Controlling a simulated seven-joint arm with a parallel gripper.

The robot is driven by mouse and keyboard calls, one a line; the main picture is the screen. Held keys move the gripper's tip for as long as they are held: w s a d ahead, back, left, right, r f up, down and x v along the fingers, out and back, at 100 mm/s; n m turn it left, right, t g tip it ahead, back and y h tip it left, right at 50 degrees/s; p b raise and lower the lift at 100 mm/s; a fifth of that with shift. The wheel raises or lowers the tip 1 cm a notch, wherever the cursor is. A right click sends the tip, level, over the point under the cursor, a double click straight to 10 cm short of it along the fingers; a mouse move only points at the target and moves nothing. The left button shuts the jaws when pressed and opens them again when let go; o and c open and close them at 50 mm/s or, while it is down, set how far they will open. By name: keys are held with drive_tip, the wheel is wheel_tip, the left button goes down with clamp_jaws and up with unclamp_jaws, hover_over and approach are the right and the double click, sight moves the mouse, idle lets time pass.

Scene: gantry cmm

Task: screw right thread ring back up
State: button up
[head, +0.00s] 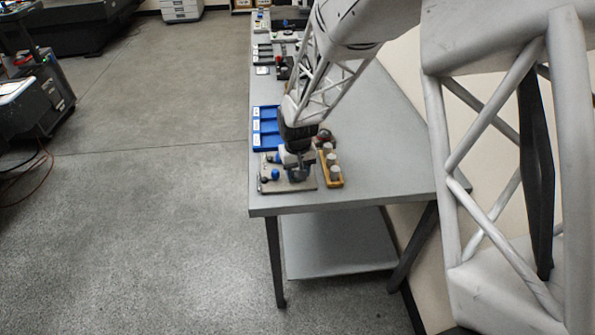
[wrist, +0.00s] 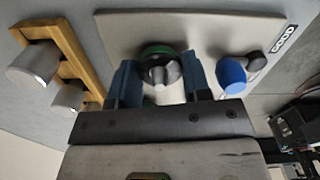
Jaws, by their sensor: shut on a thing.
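In the wrist view the blue fingertips of my gripper (wrist: 160,80) stand on both sides of a round green-edged thread ring (wrist: 155,50) and are shut on it. A grey and black knobbed part (wrist: 160,70) sits at its centre, in front of it. The ring is at a pale plate (wrist: 115,28) with a label reading GOOD (wrist: 285,38); whether it touches the plate cannot be told. In the head view my gripper (head: 297,172) is low over this plate (head: 290,187) and hides the ring.
A blue knob (wrist: 231,73) and a small black knob (wrist: 256,61) are right of my gripper. A yellow rack (wrist: 72,45) with grey cylinders (wrist: 34,66) stands left of it in the wrist view. A blue bin (head: 265,128) lies behind the plate. The table (head: 390,170) is bare to the right.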

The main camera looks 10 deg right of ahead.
drive_tip(key=n, duration=0.6)
drive_tip(key=shift+s+f+n, duration=0.1)
drive_tip(key=shift+f+n, duration=0.05)
drive_tip(key=shift+n, duration=0.25)
drive_tip(key=o, duration=0.9)
drive_tip(key=shift+o, duration=0.2)
drive_tip(key=shift+r, duration=0.2)
drive_tip(key=shift+r, duration=3.8)
drive_tip(key=shift+r, duration=0.1)
